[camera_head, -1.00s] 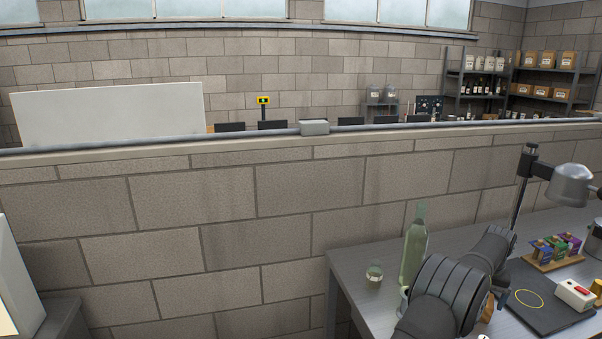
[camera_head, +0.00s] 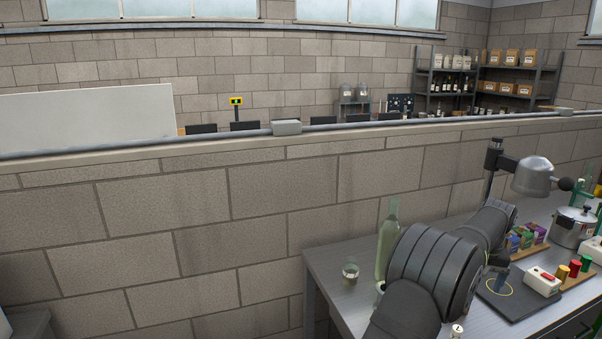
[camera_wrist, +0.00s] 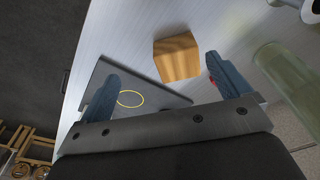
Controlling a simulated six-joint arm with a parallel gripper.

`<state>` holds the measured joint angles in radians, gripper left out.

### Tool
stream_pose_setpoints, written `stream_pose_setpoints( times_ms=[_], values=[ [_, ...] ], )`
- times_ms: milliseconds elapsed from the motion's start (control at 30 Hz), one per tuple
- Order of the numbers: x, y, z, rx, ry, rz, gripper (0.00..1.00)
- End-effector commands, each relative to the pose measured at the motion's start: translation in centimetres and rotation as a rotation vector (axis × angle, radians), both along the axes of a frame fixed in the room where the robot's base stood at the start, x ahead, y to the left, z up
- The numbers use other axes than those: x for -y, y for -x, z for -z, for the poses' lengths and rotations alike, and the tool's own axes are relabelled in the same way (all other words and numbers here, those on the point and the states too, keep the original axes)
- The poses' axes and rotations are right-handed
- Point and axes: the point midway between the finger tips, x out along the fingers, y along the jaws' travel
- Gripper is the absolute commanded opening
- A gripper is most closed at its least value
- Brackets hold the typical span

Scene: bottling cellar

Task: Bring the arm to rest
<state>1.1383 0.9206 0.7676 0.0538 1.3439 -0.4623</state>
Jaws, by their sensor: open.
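My arm (camera_head: 435,265) reaches over the grey bench (camera_head: 335,270) in the head view, its dark links covering part of the bench top. My gripper (camera_wrist: 165,85) is open in the wrist view, its two blue fingers wide apart with nothing held. A wooden block (camera_wrist: 177,57) lies on the bench beyond the gap between the fingers, apart from both. A dark mat with a yellow ring (camera_wrist: 131,98) lies by the left finger. The mat (camera_head: 520,308) also shows at the right in the head view.
A tall green bottle (camera_head: 387,245) and a small glass jar (camera_head: 350,273) stand left of my arm. A lamp (camera_head: 533,178) overhangs the bench.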

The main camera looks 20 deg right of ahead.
Motion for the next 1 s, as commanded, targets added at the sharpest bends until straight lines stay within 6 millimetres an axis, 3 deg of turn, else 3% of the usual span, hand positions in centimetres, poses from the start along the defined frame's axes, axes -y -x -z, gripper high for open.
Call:
stream_pose_setpoints(
  times_ms=[400, 1000],
  values=[
    [-4.8, -7.0, -1.8, 0.0, 0.0, -0.178, 0.94],
    [-13.3, -15.2, -4.3, 0.0, -0.001, -0.429, 0.94]
  ],
)
